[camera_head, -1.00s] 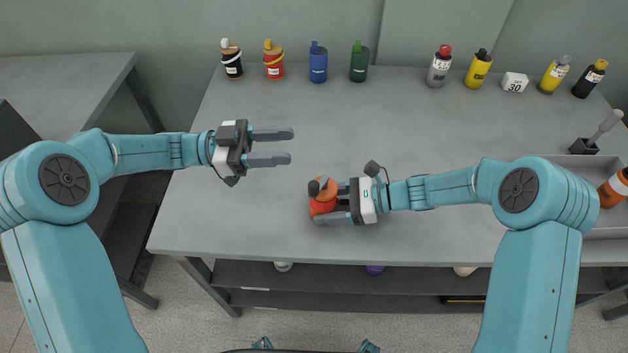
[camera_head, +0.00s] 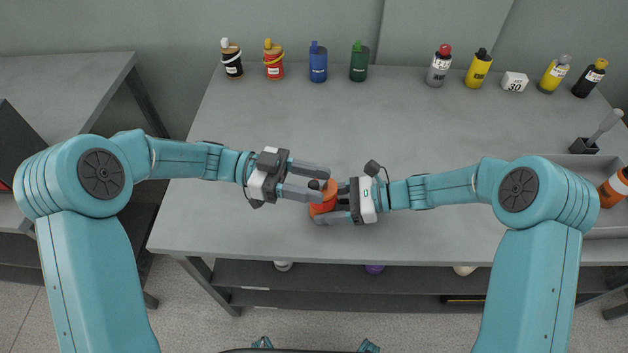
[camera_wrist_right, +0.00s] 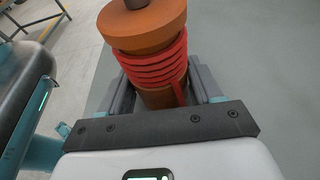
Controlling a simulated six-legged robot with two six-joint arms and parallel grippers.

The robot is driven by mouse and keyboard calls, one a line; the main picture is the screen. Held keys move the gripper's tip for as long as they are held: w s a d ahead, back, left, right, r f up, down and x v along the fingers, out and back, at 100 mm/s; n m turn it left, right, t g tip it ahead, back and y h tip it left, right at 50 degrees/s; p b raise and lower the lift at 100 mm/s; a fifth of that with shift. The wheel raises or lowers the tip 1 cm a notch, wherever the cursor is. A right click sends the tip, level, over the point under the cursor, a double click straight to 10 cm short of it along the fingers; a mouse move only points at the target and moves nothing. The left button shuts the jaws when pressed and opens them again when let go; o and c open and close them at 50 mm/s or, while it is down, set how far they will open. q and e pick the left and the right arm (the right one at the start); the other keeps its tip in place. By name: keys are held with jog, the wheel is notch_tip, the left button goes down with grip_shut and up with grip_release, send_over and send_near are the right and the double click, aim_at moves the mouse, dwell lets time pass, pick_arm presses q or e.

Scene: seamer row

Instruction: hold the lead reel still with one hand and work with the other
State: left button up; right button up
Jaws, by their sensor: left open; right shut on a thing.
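The lead reel (camera_head: 322,206) is an orange-brown spool with a dark knob on top. It stands on the grey table, and its red lead is wound around it in the right wrist view (camera_wrist_right: 152,66). My right gripper (camera_head: 336,204) is shut on the reel from the right, low around its body. My left gripper (camera_head: 325,184) is open, with its fingers reaching the reel's top from the left. In the head view its near finger overlaps the reel's upper part; I cannot tell whether it touches. The left gripper also shows at the left of the right wrist view (camera_wrist_right: 20,95).
Several bottles and reels, such as a red reel (camera_head: 274,62) and a blue bottle (camera_head: 318,64), line the table's back edge with a white "30" block (camera_head: 514,82). A grey tray (camera_head: 600,222) with an orange bottle (camera_head: 612,190) lies at the right.

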pick_arm(q)
jog(key=shift+d, duration=0.3)
grip_shut()
jog(key=n+t, duration=0.1)
jog(key=t, duration=0.1)
jog(key=d+n+t, duration=0.1)
jog(key=t, duration=0.1)
jog(key=n+t, duration=0.1)
jog(key=shift+s+d+n+t, duration=0.15)
jog(key=shift+s+n+t, duration=0.15)
jog(key=shift+s+t, duration=0.1)
jog(key=shift+w+d+n+t, duration=0.15)
jog(key=shift+n+t, duration=0.35)
jog(key=shift+t, duration=0.3)
